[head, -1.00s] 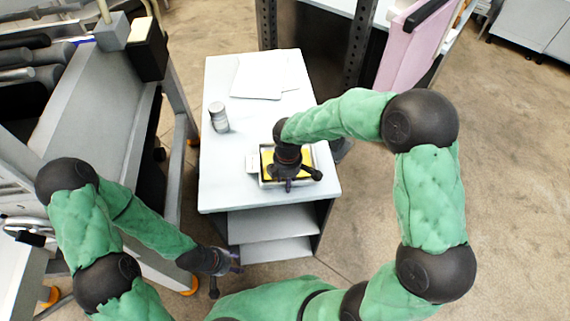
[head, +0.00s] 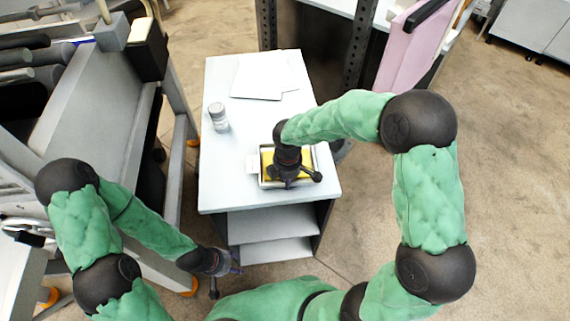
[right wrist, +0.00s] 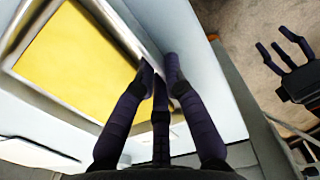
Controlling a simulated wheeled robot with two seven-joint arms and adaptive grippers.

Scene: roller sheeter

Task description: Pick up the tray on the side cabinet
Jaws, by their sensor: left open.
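The tray (head: 264,183) is a small, shallow metal tray with a yellow inside, on the front part of the white side cabinet (head: 225,180). My right gripper (head: 289,183) points down at the tray and hides part of it. In the right wrist view, the tray's rim (right wrist: 48,97) runs between the close-set fingertips of my right gripper (right wrist: 158,75), which look shut on the tray's edge. The tray appears level on the cabinet top. My left gripper (head: 226,276) is open and empty, low in front of the cabinet; it also shows in the right wrist view (right wrist: 287,50).
A small jar (head: 218,117) stands at the cabinet's left edge. White sheets (head: 258,78) lie at its back. A large grey machine (head: 85,110) stands close on the left. Dark posts (head: 359,45) rise behind. Floor on the right is clear.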

